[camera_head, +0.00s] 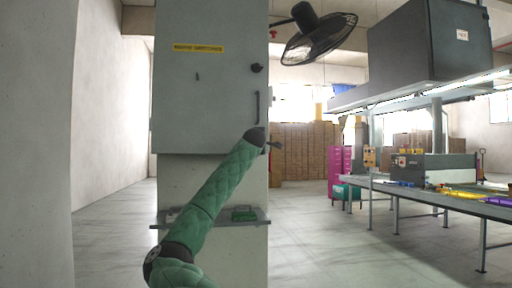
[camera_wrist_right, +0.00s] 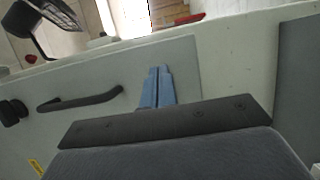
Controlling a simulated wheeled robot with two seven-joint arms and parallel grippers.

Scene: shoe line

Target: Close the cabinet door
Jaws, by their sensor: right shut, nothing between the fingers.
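The cabinet (camera_head: 240,172) stands upright at centre-left in the head view. Its grey-green door (camera_head: 200,100) has a yellow label and a dark vertical handle (camera_head: 257,107) near its right edge. The door looks flush or nearly flush with the cabinet; I cannot tell whether a small gap remains. My right gripper (camera_head: 275,145) is at the door's lower right corner, below the handle. In the right wrist view the blue fingers (camera_wrist_right: 155,88) are together and empty, over the door near its edge; contact is unclear. The handle (camera_wrist_right: 80,100) lies left of them. My left gripper is out of view.
A dark knob (camera_head: 256,68) sits above the handle. A shelf (camera_head: 172,216) with a green item juts out below the door. A fan (camera_head: 318,35) is at upper right. A work line (camera_head: 440,200) stands at right; the floor between is clear.

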